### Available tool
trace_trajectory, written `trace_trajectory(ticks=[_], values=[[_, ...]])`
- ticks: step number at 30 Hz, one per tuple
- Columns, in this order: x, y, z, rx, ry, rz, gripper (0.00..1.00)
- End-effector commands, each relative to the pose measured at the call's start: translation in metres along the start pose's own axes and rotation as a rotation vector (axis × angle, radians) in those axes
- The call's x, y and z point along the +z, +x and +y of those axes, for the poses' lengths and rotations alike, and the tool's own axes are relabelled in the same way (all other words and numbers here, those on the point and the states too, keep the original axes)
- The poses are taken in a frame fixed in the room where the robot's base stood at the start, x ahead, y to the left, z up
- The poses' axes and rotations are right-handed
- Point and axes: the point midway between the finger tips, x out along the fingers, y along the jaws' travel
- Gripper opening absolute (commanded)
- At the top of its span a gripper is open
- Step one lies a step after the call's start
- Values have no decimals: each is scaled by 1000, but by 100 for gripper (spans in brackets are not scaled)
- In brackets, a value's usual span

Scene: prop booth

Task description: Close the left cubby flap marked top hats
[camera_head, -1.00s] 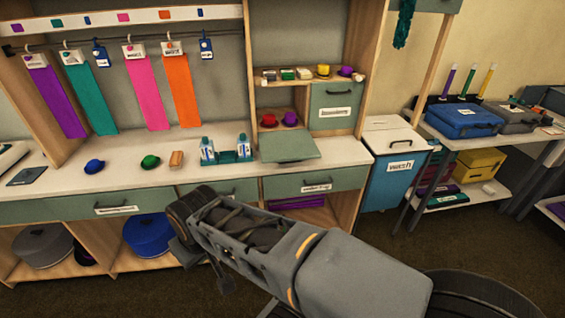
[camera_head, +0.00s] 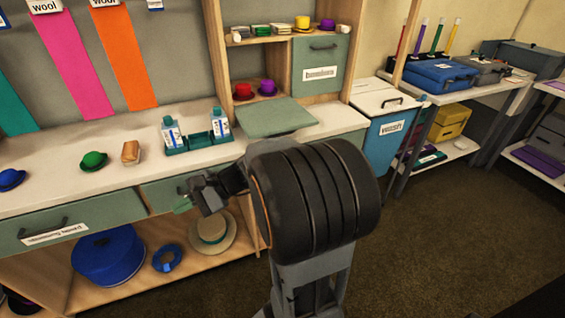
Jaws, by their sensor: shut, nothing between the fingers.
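The left cubby flap (camera_head: 277,117) is a grey-green panel. It hangs open, folded down nearly flat above the counter in front of its cubby, and no label shows on its visible face. A red top hat (camera_head: 242,91) and a purple one (camera_head: 267,87) stand in the open cubby behind it. The right cubby flap (camera_head: 320,64) is upright and closed, with a label that seems to read "bowlers". My gripper (camera_head: 188,203) is shut and empty, in front of the drawers, below and left of the open flap. My thick dark arm link hides part of the counter front.
A blue-and-white bottle pair in a green tray (camera_head: 200,142) stands on the counter (camera_head: 105,187) left of the flap. A brown block (camera_head: 131,152) and a green hat (camera_head: 93,161) lie farther left. A blue bin (camera_head: 388,135) stands to the right.

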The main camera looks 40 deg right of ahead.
Motion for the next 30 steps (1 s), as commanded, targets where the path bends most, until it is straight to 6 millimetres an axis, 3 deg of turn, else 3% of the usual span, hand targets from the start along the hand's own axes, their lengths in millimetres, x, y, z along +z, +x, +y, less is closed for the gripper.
trace_trajectory(ticks=[1, 3, 7, 12, 16, 21, 25, 30], values=[[-47, -4, 3, -173, 99, -41, 0], [-88, -26, -12, -420, 198, -97, 0], [-163, -90, -22, -858, 294, -173, 0], [-239, -178, 4, -1321, 297, -209, 0], [-272, -228, 34, -1560, 254, -204, 0], [-292, -264, 59, -1728, 206, -191, 0], [-295, -274, 58, -1771, 188, -187, 0], [-296, -280, 33, -1774, 185, -188, 0]])
